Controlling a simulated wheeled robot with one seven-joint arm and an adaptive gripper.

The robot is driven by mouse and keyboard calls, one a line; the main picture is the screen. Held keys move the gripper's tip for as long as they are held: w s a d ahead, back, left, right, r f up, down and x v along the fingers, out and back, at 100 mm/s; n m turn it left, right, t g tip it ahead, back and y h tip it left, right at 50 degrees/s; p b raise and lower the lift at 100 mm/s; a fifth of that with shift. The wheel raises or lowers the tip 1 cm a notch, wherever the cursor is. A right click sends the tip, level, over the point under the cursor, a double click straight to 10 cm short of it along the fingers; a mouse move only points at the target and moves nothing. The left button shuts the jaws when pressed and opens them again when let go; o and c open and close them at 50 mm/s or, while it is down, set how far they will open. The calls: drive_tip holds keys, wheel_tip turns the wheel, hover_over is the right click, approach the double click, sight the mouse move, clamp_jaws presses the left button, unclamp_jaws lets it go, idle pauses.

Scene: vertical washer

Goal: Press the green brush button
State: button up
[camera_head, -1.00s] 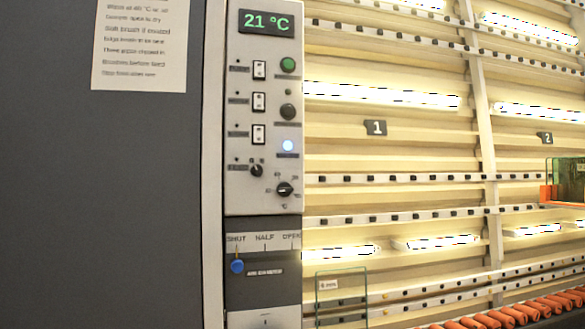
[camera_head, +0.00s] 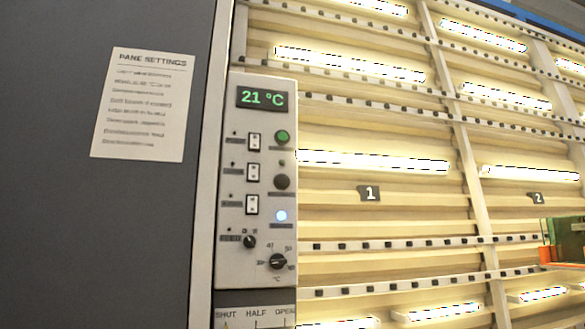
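A green round button (camera_head: 282,137) sits at the upper right of the light control panel (camera_head: 228,262), just below the display (camera_head: 262,98) reading 21 °C. Its label is too small to read. Below it are a dark round button (camera_head: 281,182) and a lit blue-white round one (camera_head: 281,216). My gripper is not in view, so I cannot tell where it is relative to the button.
Several rocker switches (camera_head: 253,172) and two dark knobs (camera_head: 278,262) share the panel. A paper headed PANE SETTINGS (camera_head: 140,104) is on the dark wall at left. The lit slatted washer bed (camera_head: 375,225) spans the right. A greenish pane-like thing with orange parts (camera_head: 566,243) stands at the right edge.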

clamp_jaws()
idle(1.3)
